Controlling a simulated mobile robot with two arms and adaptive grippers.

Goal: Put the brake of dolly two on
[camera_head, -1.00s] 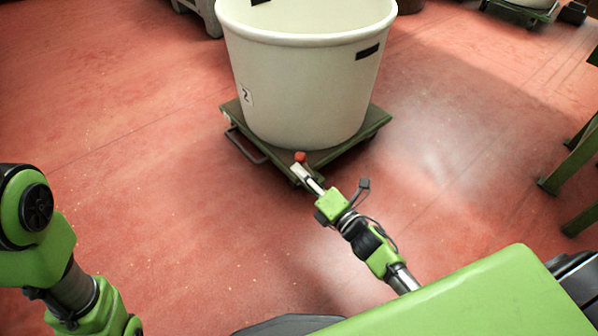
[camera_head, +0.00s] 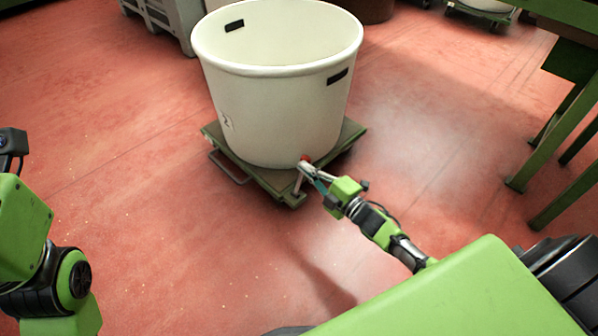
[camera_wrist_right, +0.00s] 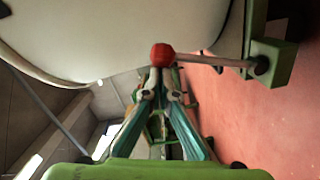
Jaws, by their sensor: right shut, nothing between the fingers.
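Dolly two (camera_head: 245,174) is a low green platform under a white tub (camera_head: 268,115) whose label (camera_head: 226,121) appears to read 2. A brake lever (camera_head: 298,184) stands at the dolly's near corner, with a red knob (camera_head: 305,158) at its top. In the right wrist view the red knob (camera_wrist_right: 162,55) sits on a thin rod (camera_wrist_right: 215,62) reaching a green block on the dolly. My right gripper (camera_head: 305,168) is shut and empty, its fingertips (camera_wrist_right: 160,84) right at the knob; I cannot tell whether they touch. My left gripper's fingers are out of view.
A grey crate (camera_head: 160,17) stands at the back left. Green table legs (camera_head: 560,135) stand at the right. Another dolly (camera_head: 480,16) is at the far back. The red floor around dolly two is mostly clear.

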